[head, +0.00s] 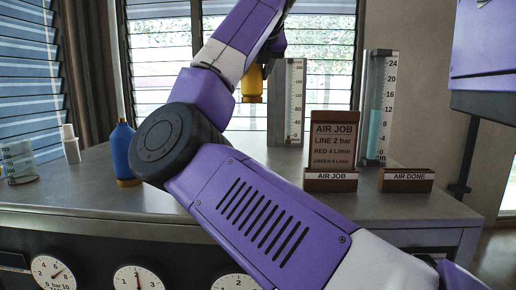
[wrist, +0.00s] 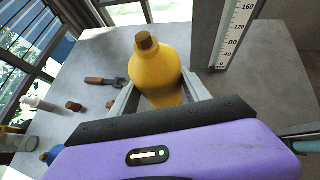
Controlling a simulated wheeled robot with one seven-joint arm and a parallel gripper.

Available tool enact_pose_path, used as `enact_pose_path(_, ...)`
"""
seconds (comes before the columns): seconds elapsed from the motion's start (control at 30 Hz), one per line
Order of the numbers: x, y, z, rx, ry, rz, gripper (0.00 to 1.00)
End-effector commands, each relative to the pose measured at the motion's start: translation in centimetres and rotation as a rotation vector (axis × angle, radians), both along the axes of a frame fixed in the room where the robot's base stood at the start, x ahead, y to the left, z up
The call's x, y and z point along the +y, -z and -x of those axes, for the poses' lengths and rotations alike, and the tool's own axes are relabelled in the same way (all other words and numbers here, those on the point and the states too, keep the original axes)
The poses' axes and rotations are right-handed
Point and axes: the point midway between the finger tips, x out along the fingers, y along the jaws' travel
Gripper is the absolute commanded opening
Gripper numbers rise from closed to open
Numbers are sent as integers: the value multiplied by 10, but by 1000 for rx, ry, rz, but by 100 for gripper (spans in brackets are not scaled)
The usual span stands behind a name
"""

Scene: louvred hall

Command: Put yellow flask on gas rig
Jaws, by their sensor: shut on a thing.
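My gripper (wrist: 158,92) is shut on the yellow flask (wrist: 157,68), with one finger on each side of its body. The flask has a brown stopper and its lower part is hidden by the gripper. In the head view the yellow flask (head: 252,84) hangs below the end of my arm, above the bench and in front of the window. My arm hides the middle of the bench (head: 85,187). Several round gauges, one of them a white dial (head: 138,279), sit in the bench front. I cannot tell which part is the gas rig.
Two tall scaled columns (head: 377,105), an AIR JOB sign (head: 332,138) and an AIR DONE holder (head: 406,180) stand at right. A wrench (wrist: 104,81) lies beyond the gripper.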

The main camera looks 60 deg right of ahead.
Motion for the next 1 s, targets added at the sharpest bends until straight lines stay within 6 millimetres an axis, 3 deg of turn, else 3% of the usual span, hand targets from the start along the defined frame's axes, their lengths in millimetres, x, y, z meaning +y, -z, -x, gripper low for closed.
enact_pose_path(0.1,0,33,-1,2,1,-1,0)
enact_pose_path(0.5,0,120,0,2,0,1,0)
enact_pose_path(0.77,0,139,0,0,-1,1,0)
enact_pose_path(1.0,0,169,0,2,-1,0,0)
